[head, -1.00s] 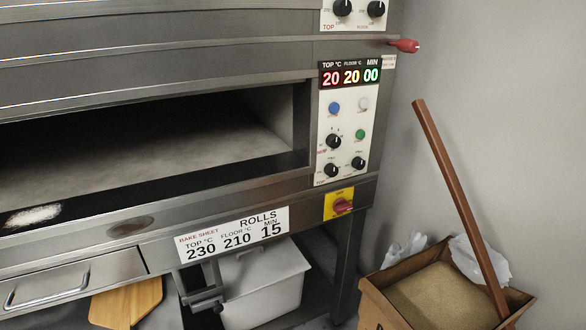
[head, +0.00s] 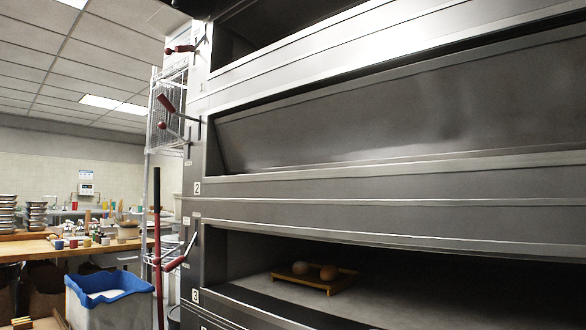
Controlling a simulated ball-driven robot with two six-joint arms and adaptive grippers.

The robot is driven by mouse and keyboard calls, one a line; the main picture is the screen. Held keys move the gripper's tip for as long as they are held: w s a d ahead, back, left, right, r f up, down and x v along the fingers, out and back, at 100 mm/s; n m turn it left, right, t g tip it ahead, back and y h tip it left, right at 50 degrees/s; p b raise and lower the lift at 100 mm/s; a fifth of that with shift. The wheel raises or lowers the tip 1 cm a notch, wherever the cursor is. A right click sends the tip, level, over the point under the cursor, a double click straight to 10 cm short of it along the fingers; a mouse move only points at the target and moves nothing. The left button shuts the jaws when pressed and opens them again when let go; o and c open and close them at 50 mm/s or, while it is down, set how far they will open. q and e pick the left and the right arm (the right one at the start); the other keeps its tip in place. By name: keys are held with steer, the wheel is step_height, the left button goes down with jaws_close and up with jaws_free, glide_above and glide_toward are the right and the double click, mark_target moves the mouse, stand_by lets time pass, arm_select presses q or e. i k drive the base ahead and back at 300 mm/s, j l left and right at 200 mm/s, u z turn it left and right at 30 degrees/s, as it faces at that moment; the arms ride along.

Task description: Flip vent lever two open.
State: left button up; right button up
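The steel deck oven (head: 420,190) fills the right of the head view. Red-handled levers stick out along its left edge. Beside the deck marked 2 (head: 197,188), one red handle (head: 166,103) angles up to the left and a smaller red one (head: 162,126) sits just below it. I cannot tell which of these is vent lever two. A red-tipped lever (head: 180,48) is higher up, and red handles (head: 175,264) are beside the deck marked 3 (head: 195,295). Neither of my grippers is in view.
Deck three is open, with round loaves on a wooden board (head: 330,284) inside. A wire rack (head: 165,110) stands behind the oven's left edge. A blue-lined bin (head: 108,290) and a cluttered wooden table (head: 85,250) are at the left.

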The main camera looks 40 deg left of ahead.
mark_target(162, 126)
steer(key=u, duration=2.15)
steer(key=i+j+u, duration=0.1)
steer(key=i+j, duration=0.35)
steer(key=j, duration=0.25)
steer(key=i+j, duration=0.5)
steer(key=j, duration=0.2)
steer(key=i+j+u, duration=0.15)
steer(key=i+j, duration=0.35)
steer(key=j, duration=0.2)
